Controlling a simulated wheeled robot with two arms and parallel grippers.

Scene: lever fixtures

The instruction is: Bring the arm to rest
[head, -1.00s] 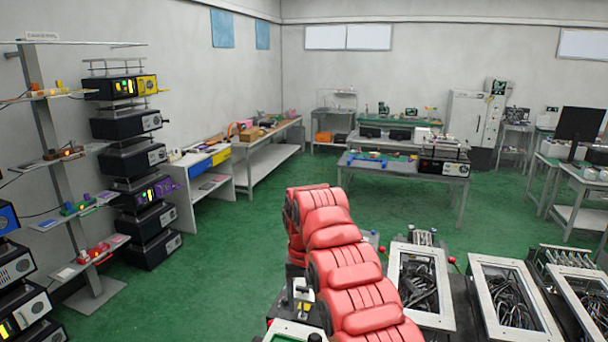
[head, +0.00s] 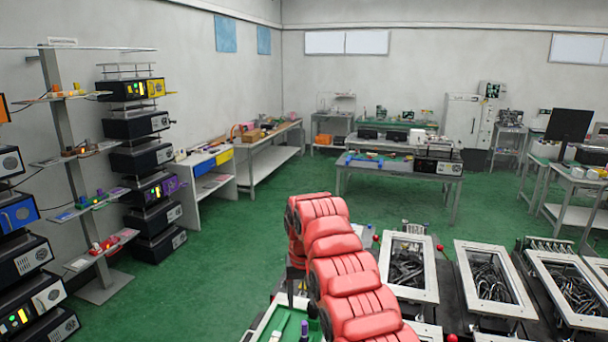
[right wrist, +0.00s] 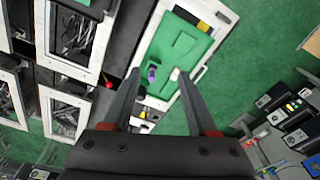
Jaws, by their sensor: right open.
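My right arm (head: 340,275), with red padded links, reaches forward from the bottom of the head view. In the right wrist view my right gripper (right wrist: 158,74) is open, its two dark fingers apart with nothing held between them. Beyond the fingers is a white-framed fixture with a green panel (right wrist: 180,42). A purple piece (right wrist: 152,73) and a small pale piece show on it near the fingertips; I cannot tell how far off they are. The green panel also shows partly in the head view (head: 280,322), beside my arm. My left gripper is in neither current view.
White-framed boxes of dark cables (head: 408,264) stand right of my arm, with red knobs (head: 439,247) near them. A shelf rack (head: 66,150) and stacked black units (head: 140,155) stand at left. Green floor (head: 225,235) is open between rack and arm.

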